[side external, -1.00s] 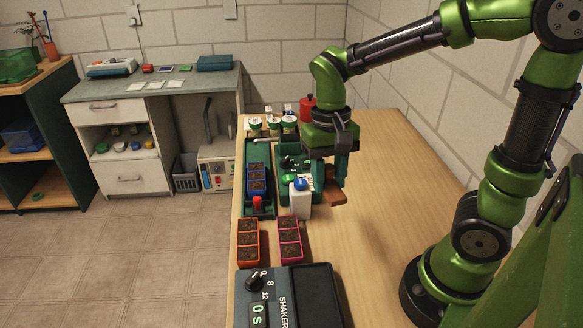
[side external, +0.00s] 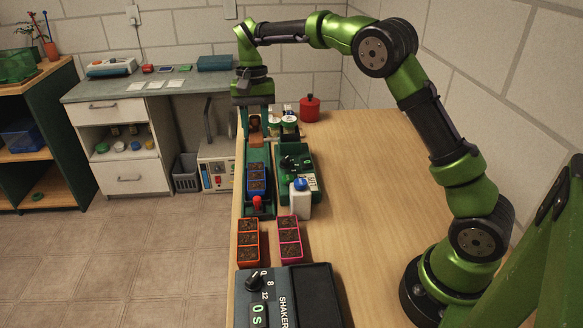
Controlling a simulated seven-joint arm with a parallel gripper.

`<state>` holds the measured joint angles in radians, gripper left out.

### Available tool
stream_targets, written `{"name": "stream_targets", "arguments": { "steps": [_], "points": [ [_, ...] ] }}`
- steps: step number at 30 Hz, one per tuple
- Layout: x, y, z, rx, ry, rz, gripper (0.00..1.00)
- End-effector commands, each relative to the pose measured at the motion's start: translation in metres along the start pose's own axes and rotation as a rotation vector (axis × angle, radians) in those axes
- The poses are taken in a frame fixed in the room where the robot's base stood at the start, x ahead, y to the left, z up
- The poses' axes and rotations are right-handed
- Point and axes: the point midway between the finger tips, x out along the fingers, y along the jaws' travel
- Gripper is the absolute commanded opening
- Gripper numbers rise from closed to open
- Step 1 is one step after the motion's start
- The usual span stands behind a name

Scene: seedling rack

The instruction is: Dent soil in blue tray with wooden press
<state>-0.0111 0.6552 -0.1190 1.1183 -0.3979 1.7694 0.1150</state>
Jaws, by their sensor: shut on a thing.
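The blue tray (side external: 264,194) is a row of soil-filled cells in the green rack (side external: 267,211) near the table's left edge. My gripper (side external: 256,117) points down above the rack's far end and is shut on the brown wooden press (side external: 255,136). The press appears above and behind the blue tray's far end, apart from its soil. The press's underside and any dents in the soil are too small to make out.
A green device (side external: 297,176) and a white bottle with a blue cap (side external: 300,201) stand right of the rack. An orange tray (side external: 239,246) and a pink tray (side external: 280,247) lie nearer, before the shaker (side external: 315,295). A red canister (side external: 309,109) stands behind. The table's right side is clear.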

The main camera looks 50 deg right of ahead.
Motion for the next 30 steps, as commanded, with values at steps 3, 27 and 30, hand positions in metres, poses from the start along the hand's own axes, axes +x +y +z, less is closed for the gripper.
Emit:
{"name": "stream_targets", "arguments": {
  "steps": [3,27,30],
  "points": [
    [0.004,-0.007,-0.014,0.012,0.002,-0.002,0.11],
    [0.084,-0.008,-0.024,0.013,0.000,-0.002,0.11],
    [0.093,-0.008,-0.026,0.013,0.001,-0.002,0.11]
  ]
}}
